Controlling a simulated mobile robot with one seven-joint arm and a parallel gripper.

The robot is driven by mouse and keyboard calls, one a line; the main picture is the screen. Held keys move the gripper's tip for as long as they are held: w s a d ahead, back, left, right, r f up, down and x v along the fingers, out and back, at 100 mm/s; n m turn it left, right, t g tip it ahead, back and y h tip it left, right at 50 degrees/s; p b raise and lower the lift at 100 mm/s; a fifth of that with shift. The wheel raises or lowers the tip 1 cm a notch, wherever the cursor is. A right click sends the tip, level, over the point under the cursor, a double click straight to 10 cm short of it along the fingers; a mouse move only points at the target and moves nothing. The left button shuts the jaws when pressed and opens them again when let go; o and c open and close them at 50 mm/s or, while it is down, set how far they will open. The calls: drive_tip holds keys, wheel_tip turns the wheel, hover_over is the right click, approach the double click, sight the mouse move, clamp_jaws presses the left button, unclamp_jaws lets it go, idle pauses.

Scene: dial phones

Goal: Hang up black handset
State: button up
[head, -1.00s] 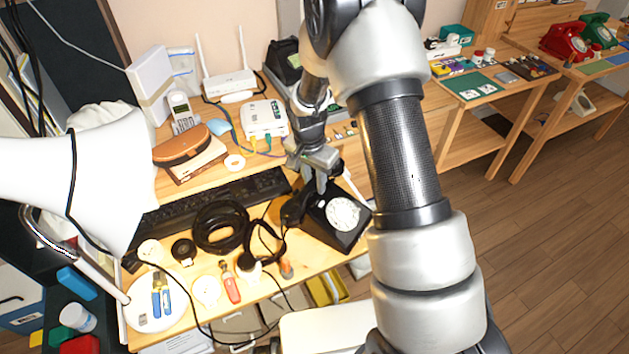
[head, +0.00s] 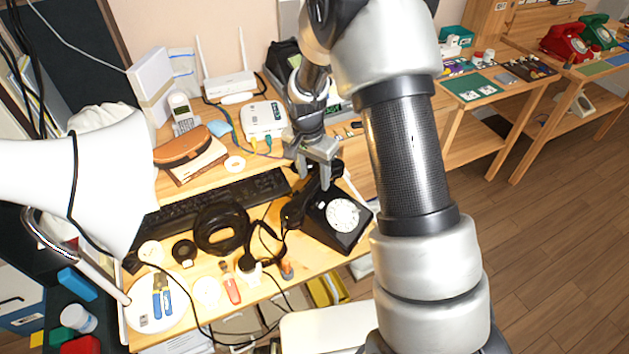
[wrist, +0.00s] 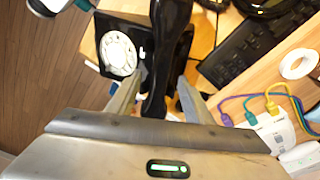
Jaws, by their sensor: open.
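The black rotary phone (head: 335,225) with a white dial stands at the right end of the wooden desk. The black handset (head: 297,208) lies across the back left of the phone, by its cradle; I cannot tell whether it is fully seated. My gripper (head: 312,180) is open just above the handset and partly hides it. In the wrist view the handset (wrist: 163,60) runs lengthwise between the two open fingers of my gripper (wrist: 155,92), with a gap on each side. The phone's dial (wrist: 118,53) shows left of it.
A black keyboard (head: 215,203) and black headphones (head: 220,228) lie left of the phone. A white router (head: 264,119) with cables stands behind. A white lamp (head: 90,180) fills the left side. Red (head: 565,43) and green (head: 598,32) phones stand on a far table.

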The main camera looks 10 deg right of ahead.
wheel_tip(320, 180, up, 13)
drive_tip(key=s+a+p, duration=0.1)
drive_tip(key=shift+r, duration=0.2)
drive_tip(key=shift+s, duration=0.1)
